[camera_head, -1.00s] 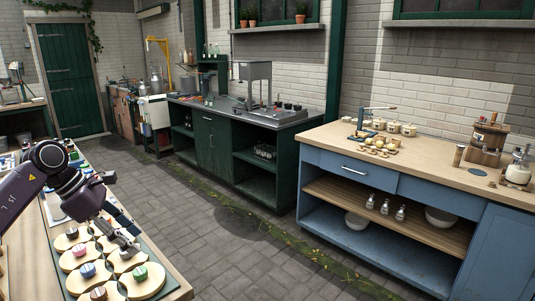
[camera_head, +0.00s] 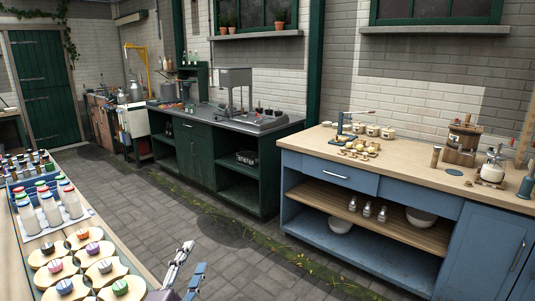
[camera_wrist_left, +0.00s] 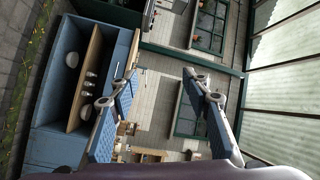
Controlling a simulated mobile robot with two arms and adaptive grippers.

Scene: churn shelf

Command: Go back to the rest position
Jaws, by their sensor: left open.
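My left gripper (camera_head: 186,272) shows at the bottom of the head view, beside the right edge of the near wooden table (camera_head: 136,262). Its fingers point up. In the left wrist view its two fingers (camera_wrist_left: 158,112) stand wide apart with nothing between them. Most of my left arm is out of the head view. My right gripper shows in neither view.
The near table holds wooden boards (camera_head: 104,270) with coloured pieces and several white bottles (camera_head: 52,210). A blue cabinet (camera_head: 330,174) with a wooden top stands at the right. A dark green counter (camera_head: 205,155) stands behind. The paved floor (camera_head: 150,200) between is clear.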

